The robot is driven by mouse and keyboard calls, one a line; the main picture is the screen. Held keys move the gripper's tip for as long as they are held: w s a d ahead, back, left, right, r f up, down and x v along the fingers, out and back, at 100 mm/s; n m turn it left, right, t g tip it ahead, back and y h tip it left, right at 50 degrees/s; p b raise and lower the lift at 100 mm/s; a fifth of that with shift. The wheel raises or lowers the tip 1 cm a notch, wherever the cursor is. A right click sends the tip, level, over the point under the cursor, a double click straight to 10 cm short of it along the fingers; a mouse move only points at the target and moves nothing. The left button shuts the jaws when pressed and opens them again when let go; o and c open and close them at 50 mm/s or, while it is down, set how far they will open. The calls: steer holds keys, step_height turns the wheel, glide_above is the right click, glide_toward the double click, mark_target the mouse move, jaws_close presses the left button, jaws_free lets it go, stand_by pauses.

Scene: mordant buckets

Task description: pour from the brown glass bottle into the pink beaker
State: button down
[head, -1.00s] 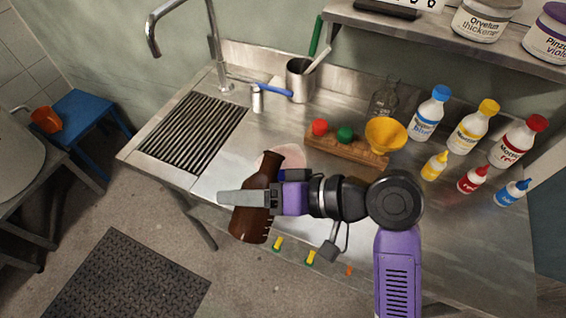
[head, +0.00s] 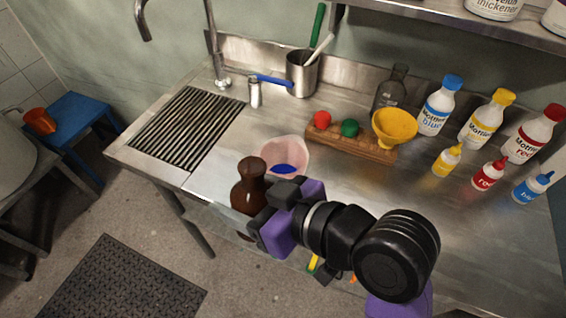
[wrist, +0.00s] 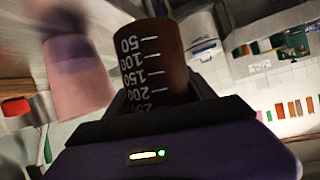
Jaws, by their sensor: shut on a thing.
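The brown glass bottle (head: 248,190) is held by my gripper (head: 262,205) at the front edge of the steel counter. In the head view it stands close to upright, neck up. The wrist view shows the bottle (wrist: 152,62) with white volume marks between the fingers. The pink beaker (head: 284,153) stands on the counter just behind and to the right of the bottle, with blue in it. It also shows blurred in the wrist view (wrist: 78,80). My gripper is shut on the bottle; its fingertips are mostly hidden.
A wooden rack (head: 350,144) with red and green stoppers and a yellow funnel (head: 394,128) lies behind the beaker. Several dye bottles (head: 438,106) stand at the right. A steel cup (head: 301,74) and a drainer (head: 190,132) are at the back and left.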

mark_target(238, 184)
steer(key=shift+f+n+t+b, duration=0.3)
steer(key=shift+f+n+b, duration=0.1)
steer(key=shift+f+b, duration=0.8)
steer(key=shift+r, duration=0.2)
step_height(238, 184, up, 6)
steer(key=p, duration=0.6)
steer(key=shift+f, duration=0.1)
steer(key=shift+s+d, duration=0.1)
steer(key=shift+s, duration=0.05)
